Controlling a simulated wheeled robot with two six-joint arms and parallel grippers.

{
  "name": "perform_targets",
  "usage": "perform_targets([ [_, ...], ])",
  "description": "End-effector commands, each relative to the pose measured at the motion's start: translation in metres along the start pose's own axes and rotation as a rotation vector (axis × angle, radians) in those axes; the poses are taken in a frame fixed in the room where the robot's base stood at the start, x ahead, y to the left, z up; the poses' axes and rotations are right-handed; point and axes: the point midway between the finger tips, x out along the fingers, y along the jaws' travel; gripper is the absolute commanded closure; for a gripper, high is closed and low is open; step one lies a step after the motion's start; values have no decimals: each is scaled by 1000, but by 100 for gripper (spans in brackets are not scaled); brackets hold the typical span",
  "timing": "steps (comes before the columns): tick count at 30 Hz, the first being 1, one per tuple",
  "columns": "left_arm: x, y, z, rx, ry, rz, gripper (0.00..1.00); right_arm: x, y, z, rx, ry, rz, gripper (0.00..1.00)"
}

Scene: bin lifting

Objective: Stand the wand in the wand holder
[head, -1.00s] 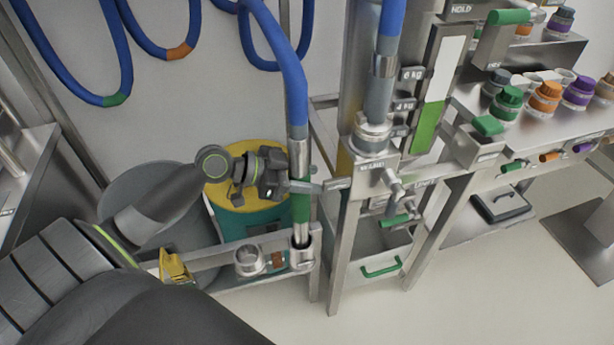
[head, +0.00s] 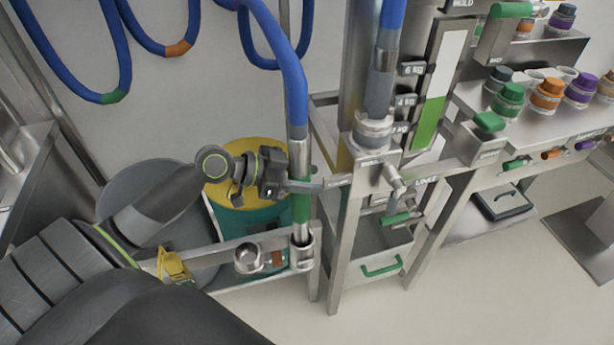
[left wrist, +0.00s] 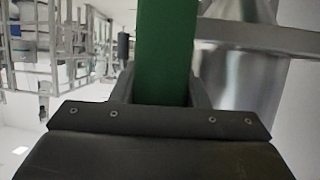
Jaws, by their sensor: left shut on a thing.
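The wand (head: 299,160) is a steel tube with a green grip band, hanging from a thick blue hose. It stands upright in the head view, and its lower end is in the steel cup of the wand holder (head: 302,257); how deep it sits I cannot tell. My left gripper (head: 306,187) is shut on the green band, above the cup. In the left wrist view the green band of the wand (left wrist: 165,50) rises between the fingers of my left gripper (left wrist: 160,95). My right gripper is not in view.
A second steel cup (head: 249,257) sits left of the holder cup. A yellow-topped teal drum (head: 245,160) stands behind my left arm. A steel frame with a scale (head: 428,95) stands close on the right, with a green-handled drawer (head: 381,266) below. Several coloured-cap jars stand farther right.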

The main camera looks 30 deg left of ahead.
Motion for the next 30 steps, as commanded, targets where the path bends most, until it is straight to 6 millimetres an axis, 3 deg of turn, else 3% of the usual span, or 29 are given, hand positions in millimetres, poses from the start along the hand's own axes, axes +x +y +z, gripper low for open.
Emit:
perform_targets([
  [20, 1, 0, 1, 1, 2, 0, 90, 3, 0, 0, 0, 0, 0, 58],
  [21, 1, 0, 2, 1, 2, 0, 58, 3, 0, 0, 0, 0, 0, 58],
  [27, 1, 0, 2, 1, 1, 0, 33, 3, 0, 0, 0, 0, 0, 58],
  [30, 1, 0, 2, 0, 1, 0, 33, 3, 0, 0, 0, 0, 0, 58],
])
